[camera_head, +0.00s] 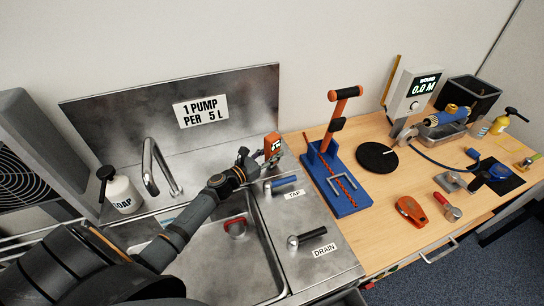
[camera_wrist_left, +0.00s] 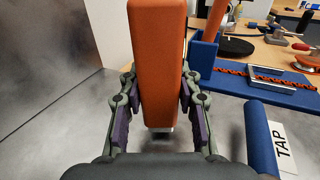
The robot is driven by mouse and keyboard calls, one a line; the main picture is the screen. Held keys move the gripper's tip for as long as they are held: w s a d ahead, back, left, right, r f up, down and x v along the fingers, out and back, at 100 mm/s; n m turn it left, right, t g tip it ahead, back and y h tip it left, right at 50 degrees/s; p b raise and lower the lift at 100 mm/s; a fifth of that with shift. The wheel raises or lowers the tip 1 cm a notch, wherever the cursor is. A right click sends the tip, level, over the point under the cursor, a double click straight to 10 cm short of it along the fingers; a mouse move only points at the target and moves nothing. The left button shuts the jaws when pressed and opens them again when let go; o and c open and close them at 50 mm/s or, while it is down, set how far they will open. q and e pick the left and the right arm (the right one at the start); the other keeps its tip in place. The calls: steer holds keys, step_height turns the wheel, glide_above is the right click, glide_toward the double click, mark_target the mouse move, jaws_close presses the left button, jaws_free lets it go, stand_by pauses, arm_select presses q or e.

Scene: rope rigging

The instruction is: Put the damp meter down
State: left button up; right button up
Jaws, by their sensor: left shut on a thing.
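The damp meter (camera_head: 272,146) is an orange, block-shaped device with a small dark display, held upright near the back right of the sink unit. My left gripper (camera_head: 256,160) is shut on it. In the left wrist view the damp meter (camera_wrist_left: 158,60) stands between the two fingers of the left gripper (camera_wrist_left: 157,108), its lower end over the grey metal top. I cannot tell whether its lower end touches the metal. My right gripper is not in view.
The blue TAP lever (camera_head: 284,182) is close to the gripper, with the DRAIN lever (camera_head: 308,237) nearer. A blue stand (camera_head: 338,182) with an orange-handled lever is at right. A faucet (camera_head: 152,165) and soap bottle (camera_head: 122,193) are at left. A red object (camera_head: 236,228) is in the sink.

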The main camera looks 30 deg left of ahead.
arm_select(q)
steer(key=shift+w+f, duration=0.1)
steer(key=shift+f, duration=0.2)
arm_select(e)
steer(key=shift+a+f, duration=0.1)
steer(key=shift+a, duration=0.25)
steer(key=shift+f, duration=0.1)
arm_select(q)
steer(key=shift+f, duration=0.2)
steer(key=o, duration=1.1)
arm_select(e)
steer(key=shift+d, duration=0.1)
arm_select(q)
steer(key=shift+r, duration=0.15)
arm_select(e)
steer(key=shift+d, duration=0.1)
